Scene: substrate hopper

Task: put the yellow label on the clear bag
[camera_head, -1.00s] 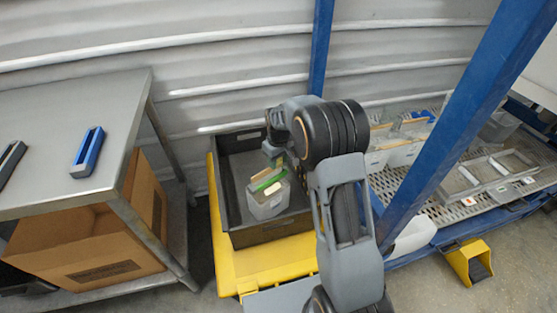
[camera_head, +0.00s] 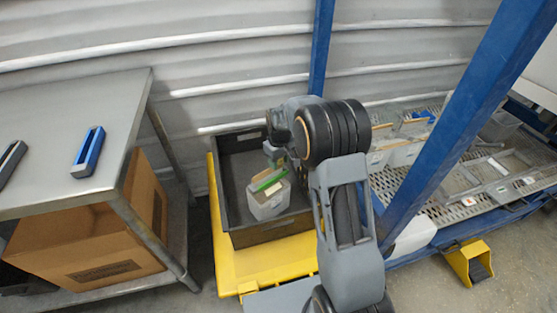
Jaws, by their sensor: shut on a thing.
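The clear bag (camera_head: 266,206) stands upright in a dark bin, with a green strip (camera_head: 268,179) across its top. A small pale yellow patch, which looks like the yellow label (camera_head: 272,187), shows at the upper front of the bag, just below the green strip. My gripper (camera_head: 280,163) points down just behind and above the bag's top. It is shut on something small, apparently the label. The fingertips are partly hidden, and I cannot tell whether the label touches the bag.
The dark bin (camera_head: 275,234) sits on a yellow base (camera_head: 228,258); its walls surround the bag. A steel table (camera_head: 60,130) with a blue object (camera_head: 88,152) stands at left. A blue post (camera_head: 455,120) and a rack with other bags (camera_head: 404,153) are at right.

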